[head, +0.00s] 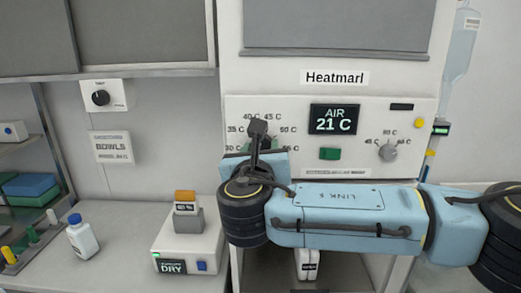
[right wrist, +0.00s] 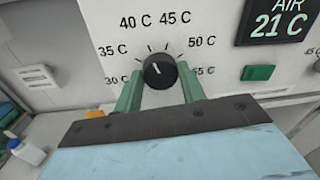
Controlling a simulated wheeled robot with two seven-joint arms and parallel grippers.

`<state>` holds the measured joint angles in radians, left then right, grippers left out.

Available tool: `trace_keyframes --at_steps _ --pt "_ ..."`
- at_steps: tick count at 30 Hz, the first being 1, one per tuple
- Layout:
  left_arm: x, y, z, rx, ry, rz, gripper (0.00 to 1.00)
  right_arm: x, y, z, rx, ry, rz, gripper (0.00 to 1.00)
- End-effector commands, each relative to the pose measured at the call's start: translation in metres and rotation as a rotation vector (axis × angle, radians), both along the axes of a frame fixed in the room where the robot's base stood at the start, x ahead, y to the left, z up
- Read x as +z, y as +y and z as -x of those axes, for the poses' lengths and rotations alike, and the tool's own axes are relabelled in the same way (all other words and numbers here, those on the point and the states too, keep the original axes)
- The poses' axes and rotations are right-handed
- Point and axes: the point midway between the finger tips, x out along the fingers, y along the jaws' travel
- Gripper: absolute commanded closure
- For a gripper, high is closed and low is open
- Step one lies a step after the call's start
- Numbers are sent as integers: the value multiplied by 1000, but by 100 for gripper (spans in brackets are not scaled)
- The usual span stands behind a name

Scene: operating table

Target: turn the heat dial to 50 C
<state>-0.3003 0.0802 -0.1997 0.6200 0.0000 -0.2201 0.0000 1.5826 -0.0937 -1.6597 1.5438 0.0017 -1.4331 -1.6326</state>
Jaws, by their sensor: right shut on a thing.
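The heat dial (right wrist: 160,71) is a round black knob on the white panel in the right wrist view. Labels from 30 C to 55 C ring it, with 50 C (right wrist: 202,41) at its upper right. A small pale mark shows on the knob, but I cannot tell exactly which label it points to. My right gripper (right wrist: 159,76) has its green fingers on either side of the knob and is shut on it. In the head view my right arm and wrist hide the dial. My left gripper is not in view.
The display (head: 334,119) reads AIR 21 C, above a green button (head: 330,154). A grey dial (head: 388,152) is at the panel's right. A DRY unit (head: 190,246) and a white bottle (head: 82,238) stand on the counter at left.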

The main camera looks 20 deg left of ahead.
Motion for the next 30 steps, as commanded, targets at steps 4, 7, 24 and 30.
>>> trace_keyframes --at_steps 4,7,24,30 --pt "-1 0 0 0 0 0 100 0 0 0 0 3 -8 83" --pt "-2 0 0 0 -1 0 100 0 0 0 0 9 -27 83" --pt "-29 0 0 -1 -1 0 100 -2 -2 0 -2 125 -427 83" --pt "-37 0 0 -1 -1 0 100 -2 -2 0 -2 178 -611 83"
